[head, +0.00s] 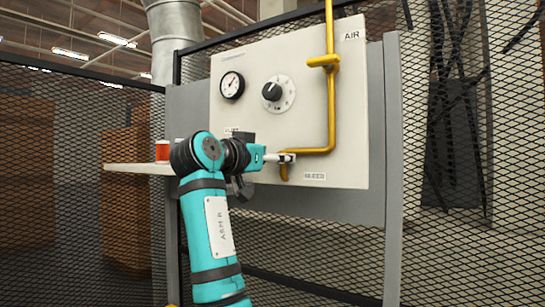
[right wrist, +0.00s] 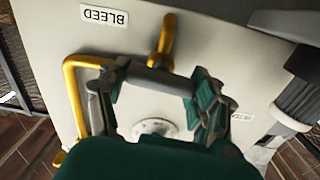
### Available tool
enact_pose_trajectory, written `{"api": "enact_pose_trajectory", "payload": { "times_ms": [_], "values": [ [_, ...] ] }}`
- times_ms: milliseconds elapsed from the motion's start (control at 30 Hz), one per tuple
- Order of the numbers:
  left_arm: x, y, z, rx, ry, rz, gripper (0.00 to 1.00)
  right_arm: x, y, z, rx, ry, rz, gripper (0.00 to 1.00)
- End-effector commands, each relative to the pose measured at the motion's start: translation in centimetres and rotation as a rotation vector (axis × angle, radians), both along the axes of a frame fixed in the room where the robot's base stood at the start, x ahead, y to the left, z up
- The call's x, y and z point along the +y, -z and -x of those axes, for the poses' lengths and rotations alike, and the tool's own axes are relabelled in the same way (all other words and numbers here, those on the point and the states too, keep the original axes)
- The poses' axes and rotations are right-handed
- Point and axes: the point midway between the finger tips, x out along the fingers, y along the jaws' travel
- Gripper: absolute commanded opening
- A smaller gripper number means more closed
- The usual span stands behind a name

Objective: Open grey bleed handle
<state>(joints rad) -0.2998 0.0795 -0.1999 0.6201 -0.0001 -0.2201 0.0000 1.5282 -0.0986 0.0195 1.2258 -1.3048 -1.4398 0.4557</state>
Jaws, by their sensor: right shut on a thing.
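The grey bleed handle (right wrist: 160,82) is a short bar at the yellow pipe (right wrist: 168,38) on the pale panel (right wrist: 65,60). In the right wrist view it lies crosswise between the two fingers of my right gripper (right wrist: 155,95), which is shut on it. In the head view my right gripper (head: 262,158) is at the lower part of the panel, beside the low bend of the yellow pipe (head: 331,110). The pale handle end (head: 285,158) shows there, partly hidden by the gripper. My left gripper is not in view.
The panel (head: 345,80) also carries a round gauge (head: 232,85) and a black knob (head: 272,91). A red spool (head: 162,150) stands on a shelf (head: 135,169) at the left. Mesh fencing (head: 60,180) stands on both sides.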

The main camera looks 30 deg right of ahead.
Motion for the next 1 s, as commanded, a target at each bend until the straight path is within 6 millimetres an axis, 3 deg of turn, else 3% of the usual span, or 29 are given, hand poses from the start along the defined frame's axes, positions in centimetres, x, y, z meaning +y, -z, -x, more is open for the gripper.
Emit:
{"api": "enact_pose_trajectory", "payload": {
  "times_ms": [1000],
  "values": [
    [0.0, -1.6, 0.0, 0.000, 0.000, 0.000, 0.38, -0.1, 0.0, 0.3, -0.852, -0.002, -0.352, 0.33]
  ]
}}
